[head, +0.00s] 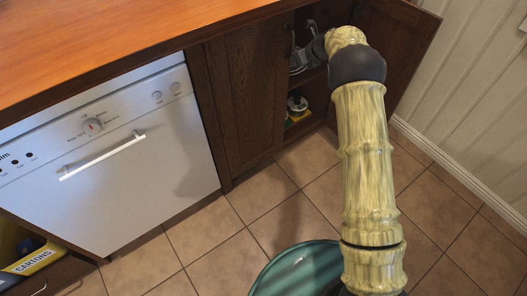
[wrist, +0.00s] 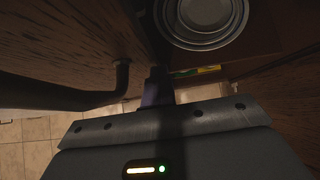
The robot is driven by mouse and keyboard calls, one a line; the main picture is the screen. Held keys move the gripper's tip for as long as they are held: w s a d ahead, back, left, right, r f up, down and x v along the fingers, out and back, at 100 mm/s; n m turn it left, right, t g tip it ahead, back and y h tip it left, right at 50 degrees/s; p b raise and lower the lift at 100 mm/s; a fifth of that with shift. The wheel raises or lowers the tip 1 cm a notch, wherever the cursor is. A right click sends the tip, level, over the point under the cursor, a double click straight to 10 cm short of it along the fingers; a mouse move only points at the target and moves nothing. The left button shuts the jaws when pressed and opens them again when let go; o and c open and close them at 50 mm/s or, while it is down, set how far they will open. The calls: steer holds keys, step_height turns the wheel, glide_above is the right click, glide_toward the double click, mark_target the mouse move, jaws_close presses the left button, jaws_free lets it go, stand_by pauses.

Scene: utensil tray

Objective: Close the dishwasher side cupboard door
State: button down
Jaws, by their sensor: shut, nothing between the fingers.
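The dishwasher side cupboard door (head: 245,95) is a dark wood panel just right of the white dishwasher (head: 110,150). It stands close to the cupboard front; I cannot tell whether it is fully shut. In the wrist view its wood face (wrist: 70,40) fills the upper left, with a dark curved handle (wrist: 95,98) on it. My gripper (wrist: 157,85) is shut and empty, just right of the handle, by the door's edge; I cannot tell if it touches. In the head view my gripper (head: 297,62) is partly hidden at the cupboard opening.
The other cupboard door (head: 408,45) stands wide open at the right, behind my arm. Stacked pale round dishes (wrist: 205,15) and a yellow-green item (wrist: 195,71) are inside the cupboard. A teal round shape (head: 295,268) is at the bottom. Tiled floor (head: 215,225) is clear before the dishwasher.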

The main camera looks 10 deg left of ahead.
steer(key=a, duration=0.1)
steer(key=s+a, duration=0.1)
steer(key=shift+a+g, duration=0.3)
steer(key=shift+a, duration=0.05)
steer(key=shift+w+d, duration=0.1)
steer(key=shift+d, duration=0.25)
steer(key=shift+a, duration=0.35)
steer(key=shift+d, duration=0.4)
steer(key=shift+d+f+b, duration=0.2)
steer(key=shift+d+b, duration=0.1)
steer(key=shift+d, duration=0.05)
steer(key=s+d+f+v, duration=0.1)
steer(key=d+f+v, duration=0.1)
steer(key=v, duration=1.1)
steer(key=s+d+f+m+g+y+p, duration=0.2)
steer(key=s+f+m+y+p, duration=0.35)
steer(key=s+f+m, duration=0.2)
steer(key=s+d+r+m+t+y+p, duration=0.1)
steer(key=s+d+m+t+y, duration=0.2)
steer(key=d+m+t, duration=0.3)
steer(key=m+t+y, duration=0.1)
steer(key=m, duration=0.2)
steer(key=shift+s+d+r+t+p, duration=0.35)
steer(key=shift+t+p, duration=0.05)
